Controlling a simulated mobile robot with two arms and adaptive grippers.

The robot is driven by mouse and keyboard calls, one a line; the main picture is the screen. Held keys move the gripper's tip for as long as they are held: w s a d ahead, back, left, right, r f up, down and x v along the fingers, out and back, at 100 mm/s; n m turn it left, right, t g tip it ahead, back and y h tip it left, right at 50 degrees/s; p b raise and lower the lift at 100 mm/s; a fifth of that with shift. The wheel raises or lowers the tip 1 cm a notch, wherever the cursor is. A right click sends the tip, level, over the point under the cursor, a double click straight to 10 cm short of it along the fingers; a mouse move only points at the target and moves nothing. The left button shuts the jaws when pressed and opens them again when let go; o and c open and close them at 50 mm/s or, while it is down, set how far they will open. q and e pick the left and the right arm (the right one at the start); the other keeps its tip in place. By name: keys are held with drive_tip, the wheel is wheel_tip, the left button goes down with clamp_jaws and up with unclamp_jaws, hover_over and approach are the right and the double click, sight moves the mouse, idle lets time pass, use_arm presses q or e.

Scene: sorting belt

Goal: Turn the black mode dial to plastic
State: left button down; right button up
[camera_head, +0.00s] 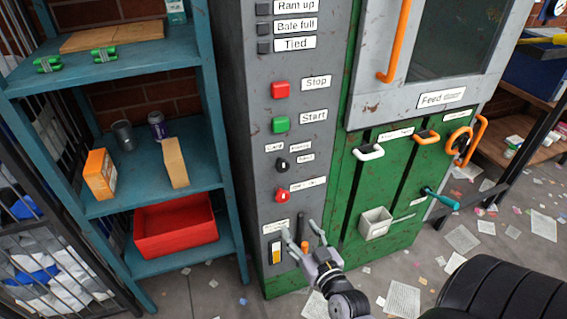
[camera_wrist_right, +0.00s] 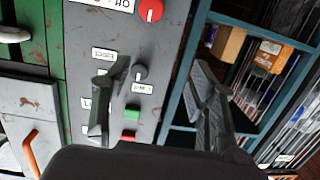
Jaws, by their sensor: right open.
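The black mode dial (camera_head: 282,163) is on the grey panel of the machine, below the green Start button, with small labels around it too small to read surely. The dial also shows in the right wrist view (camera_wrist_right: 140,72), between my two fingers in the picture, with clear space to either side. Which label its pointer faces cannot be told. My right gripper (camera_head: 302,231) is open and empty, in front of the lower panel and lower than the dial in the head view. It does not touch the dial. My left gripper is not in view.
A red stop button (camera_head: 280,89) and green Start button (camera_head: 280,124) sit above the dial; a red knob (camera_head: 282,195) sits below it. A teal shelf (camera_head: 150,185) stands left.

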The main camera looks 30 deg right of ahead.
wheel_tip(320, 180, up, 7)
drive_tip(key=d+t+h, duration=0.1)
drive_tip(key=d, duration=0.1)
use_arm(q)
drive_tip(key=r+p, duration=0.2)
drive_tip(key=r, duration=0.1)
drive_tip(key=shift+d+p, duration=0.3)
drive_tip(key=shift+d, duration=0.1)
use_arm(e)
approach(284, 167)
drive_tip(key=shift+m, duration=0.3)
drive_tip(key=x, duration=0.9)
drive_tip(key=shift+w, duration=0.15)
drive_tip(key=shift+c, duration=0.2)
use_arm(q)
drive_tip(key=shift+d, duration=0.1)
use_arm(e)
drive_tip(key=c, duration=1.1)
